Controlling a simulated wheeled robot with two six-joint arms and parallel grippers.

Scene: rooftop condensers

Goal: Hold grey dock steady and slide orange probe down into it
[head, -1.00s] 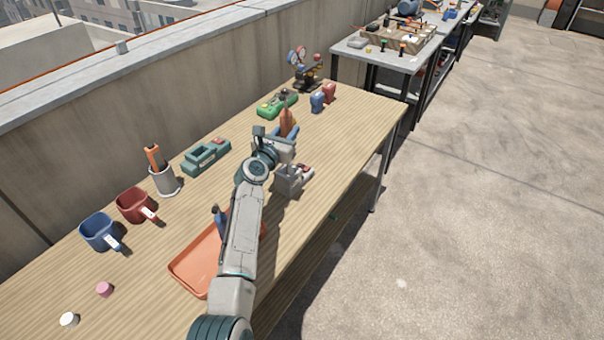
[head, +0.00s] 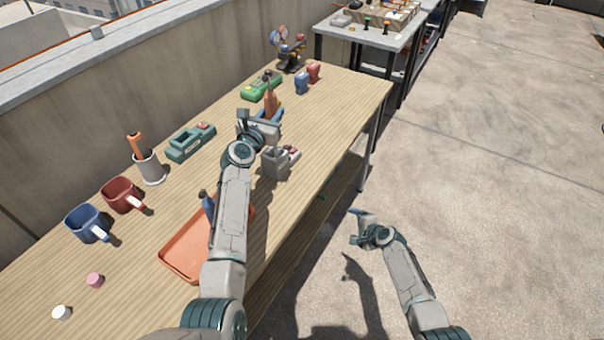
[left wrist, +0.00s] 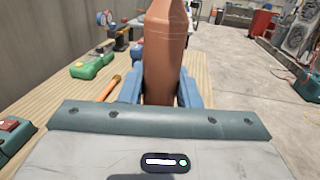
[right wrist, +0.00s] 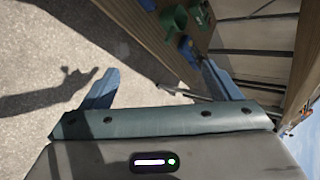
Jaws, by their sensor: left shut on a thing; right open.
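The orange probe, a brownish-orange bottle-shaped piece (left wrist: 164,60), stands between the blue fingers of my left gripper (left wrist: 160,90), which is shut on it. In the head view the probe (head: 270,102) points up above the table, just beyond the grey dock. The grey dock (head: 275,163) is a small box with an open top near the table's right edge, close in front of my left gripper. The probe's lower end is hidden. My right gripper (head: 358,228) is open and empty, off the table's right side over the floor; its spread fingers show in the right wrist view (right wrist: 161,88).
An orange tray (head: 182,250) lies under my left arm. Blue and red mugs (head: 87,223), a grey cup (head: 150,168) with an orange stick, and a teal device (head: 190,141) line the left side. A green device (head: 261,86) lies farther back. Floor right of the table is clear.

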